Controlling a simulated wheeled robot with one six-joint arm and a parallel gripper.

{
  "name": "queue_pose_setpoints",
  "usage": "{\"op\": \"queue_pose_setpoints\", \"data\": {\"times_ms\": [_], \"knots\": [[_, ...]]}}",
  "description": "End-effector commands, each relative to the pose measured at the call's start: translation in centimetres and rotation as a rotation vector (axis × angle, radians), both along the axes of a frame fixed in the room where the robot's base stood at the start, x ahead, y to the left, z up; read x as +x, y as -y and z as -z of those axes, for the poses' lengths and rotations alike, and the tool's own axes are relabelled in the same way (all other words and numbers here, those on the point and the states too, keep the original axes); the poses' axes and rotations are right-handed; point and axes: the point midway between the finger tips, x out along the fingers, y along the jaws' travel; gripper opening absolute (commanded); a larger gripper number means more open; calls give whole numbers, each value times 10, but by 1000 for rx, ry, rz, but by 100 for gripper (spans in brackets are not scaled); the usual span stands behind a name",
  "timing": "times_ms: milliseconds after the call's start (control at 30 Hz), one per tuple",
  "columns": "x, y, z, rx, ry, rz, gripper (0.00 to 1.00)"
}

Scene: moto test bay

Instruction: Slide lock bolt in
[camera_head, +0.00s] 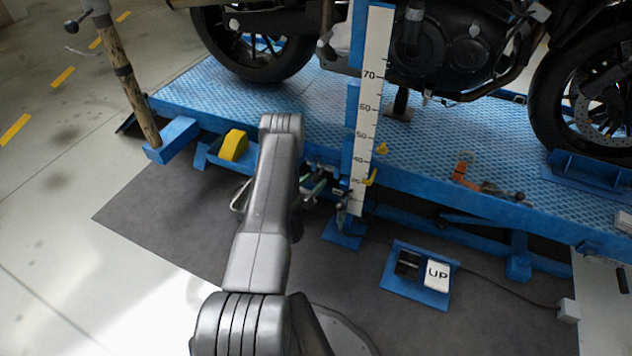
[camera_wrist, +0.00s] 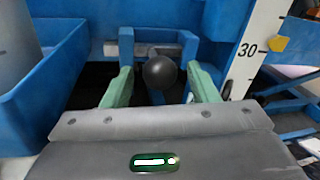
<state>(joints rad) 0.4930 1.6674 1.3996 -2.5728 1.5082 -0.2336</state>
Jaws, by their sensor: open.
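The lock bolt shows in the wrist view as a dark round knob (camera_wrist: 160,72) with a grey bar (camera_wrist: 140,49) behind it, set in a blue bracket (camera_wrist: 127,42) on the lift. My gripper (camera_wrist: 161,84) is open, with one green finger on each side of the knob. I cannot tell whether either finger touches it. In the head view my gripper (camera_head: 314,186) is at the lift's near side, left of the scale post, partly hidden by my arm. The bolt cannot be made out there.
A white height scale (camera_head: 371,90) stands on a blue post right of my gripper. A blue tray with a yellow block (camera_head: 233,145) is to the left. A motorcycle (camera_head: 450,45) stands on the blue lift platform (camera_head: 300,100). A pedal marked UP (camera_head: 437,275) lies on the floor.

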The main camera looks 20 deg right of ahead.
Motion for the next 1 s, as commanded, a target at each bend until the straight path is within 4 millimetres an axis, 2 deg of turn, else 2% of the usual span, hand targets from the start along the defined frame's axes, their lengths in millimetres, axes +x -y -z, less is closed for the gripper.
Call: {"op": "queue_pose_setpoints", "data": {"times_ms": [200, 500, 767, 800, 1000], "knots": [[9, 16, 0, 0, 1, 1, 54], [10, 18, 0, 0, 0, 0, 54], [10, 18, 0, 0, 0, 0, 3], [10, 17, 0, 0, 0, 0, 0], [10, 7, 0, 3, 0, -2, 0]]}}
